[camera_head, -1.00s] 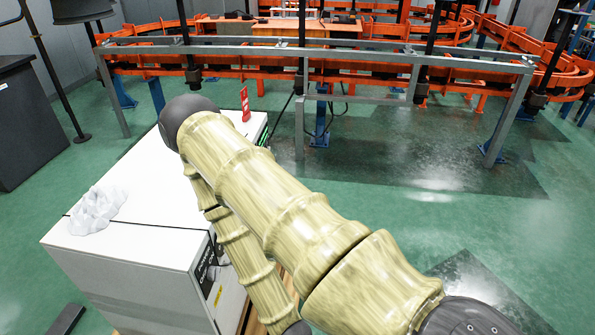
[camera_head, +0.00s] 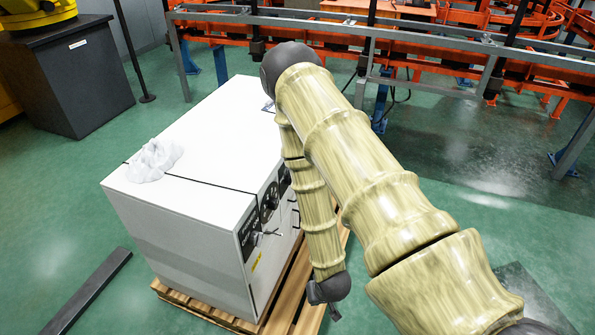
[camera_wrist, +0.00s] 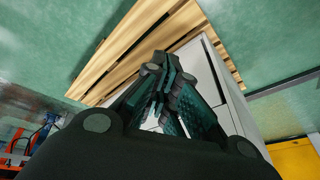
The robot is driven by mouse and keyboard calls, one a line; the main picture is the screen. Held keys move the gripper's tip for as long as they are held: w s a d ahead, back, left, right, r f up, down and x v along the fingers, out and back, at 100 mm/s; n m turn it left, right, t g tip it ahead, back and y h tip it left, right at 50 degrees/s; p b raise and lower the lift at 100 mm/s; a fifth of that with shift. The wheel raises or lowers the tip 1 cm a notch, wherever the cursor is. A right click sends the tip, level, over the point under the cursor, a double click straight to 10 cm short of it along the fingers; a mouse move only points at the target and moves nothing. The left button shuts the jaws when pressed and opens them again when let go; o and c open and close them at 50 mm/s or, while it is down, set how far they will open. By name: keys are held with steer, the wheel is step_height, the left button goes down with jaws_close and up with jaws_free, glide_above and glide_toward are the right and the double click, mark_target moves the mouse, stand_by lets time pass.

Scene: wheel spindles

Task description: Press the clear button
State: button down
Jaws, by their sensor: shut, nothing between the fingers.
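A white cabinet (camera_head: 205,130) stands on a wooden pallet (camera_head: 205,308), left of my arm in the head view. Its narrow right-hand face carries a dark panel (camera_head: 249,232) and further dark round parts. No clear button can be made out at this size. My wrist end hangs beside that face, at the pallet's right side, and the fingers cannot be made out there. In the wrist view my gripper (camera_wrist: 160,90) is shut and empty, with its fingers close together. Behind it are the cabinet (camera_wrist: 205,75) and the pallet (camera_wrist: 125,45), seen from a turned angle.
A crumpled whitish object (camera_head: 155,160) lies on the cabinet top. A dark bar (camera_head: 88,290) lies on the floor at left. A dark block (camera_head: 75,75) stands at the back left. Grey rails and orange conveyors (camera_head: 430,45) line the back. Green floor is open at right.

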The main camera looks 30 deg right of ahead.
steer(key=w+d+m+t+b, duration=0.3)
steer(key=w+d, duration=0.4)
steer(key=w, duration=0.6)
steer(key=w+d+r+m+t+b, duration=0.2)
steer(key=w+d+r+t+b, duration=0.1)
steer(key=w+d+r, duration=0.4)
steer(key=w+d+r+m+t+b, duration=0.3)
steer(key=w+d+r, duration=0.4)
steer(key=w+d, duration=0.5)
steer(key=shift+w+d+m+t+h+b, duration=0.35)
steer(key=shift+w+t+b, duration=0.3)
steer(key=shift+t, duration=0.55)
steer(key=shift+a, duration=0.2)
steer(key=w+a+b, duration=0.1)
steer(key=w+a, duration=0.4)
steer(key=w, duration=0.1)
steer(key=shift+w+a+b, duration=0.3)
steer(key=shift+a+b, duration=0.05)
steer(key=shift+b, duration=0.05)
